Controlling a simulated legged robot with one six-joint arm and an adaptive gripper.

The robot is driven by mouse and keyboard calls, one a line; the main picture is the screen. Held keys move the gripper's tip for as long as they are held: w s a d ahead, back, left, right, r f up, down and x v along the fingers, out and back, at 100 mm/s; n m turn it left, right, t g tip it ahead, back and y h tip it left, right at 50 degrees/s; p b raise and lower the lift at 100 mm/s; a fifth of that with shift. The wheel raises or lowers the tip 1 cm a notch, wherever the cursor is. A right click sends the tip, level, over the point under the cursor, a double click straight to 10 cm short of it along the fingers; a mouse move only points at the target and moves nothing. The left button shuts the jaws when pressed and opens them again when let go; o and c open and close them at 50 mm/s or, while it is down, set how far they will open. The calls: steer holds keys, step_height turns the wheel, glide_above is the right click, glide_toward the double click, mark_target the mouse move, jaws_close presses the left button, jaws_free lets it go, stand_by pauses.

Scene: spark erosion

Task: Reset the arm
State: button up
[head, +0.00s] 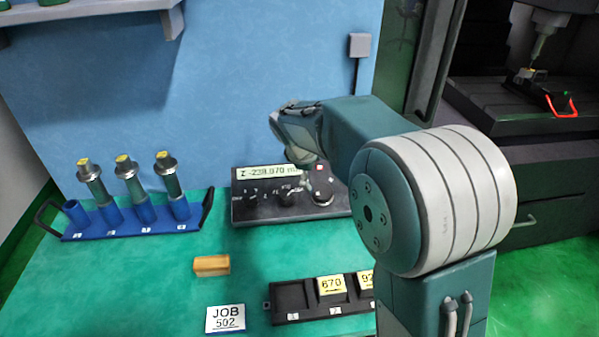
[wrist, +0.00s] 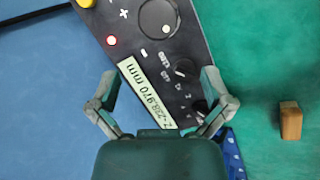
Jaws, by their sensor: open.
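My arm reaches in from the right in the head view, bent at the elbow. My gripper shows in the wrist view (wrist: 160,98), with its two fingers spread wide and nothing between them. It is in front of and above the control box (head: 250,212), which has a display reading Z -238.970 mm, knobs and a red button. The control box also fills the middle of the wrist view (wrist: 140,45). In the head view the fingers are mostly hidden by my own wrist.
A blue rack (head: 135,228) with several tool holders stands at the left. A wooden block (head: 211,265), a JOB 502 card (head: 225,318) and a black tray (head: 293,297) with yellow tags lie on the green bench (head: 120,290). A machine (head: 515,110) stands at the right.

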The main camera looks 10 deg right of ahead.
steer(key=s+d+r+m+y, duration=0.1)
steer(key=s+d+r+m, duration=0.2)
steer(key=s, duration=0.5)
steer(key=s+d+r+m+y, duration=0.1)
steer(key=s+r+m, duration=0.3)
steer(key=s, duration=0.5)
steer(key=s+f+m+t+y, duration=0.1)
steer(key=s+m, duration=0.4)
steer(key=s, duration=0.9)
steer(key=shift+t, duration=0.4)
steer(key=shift+a, duration=0.1)
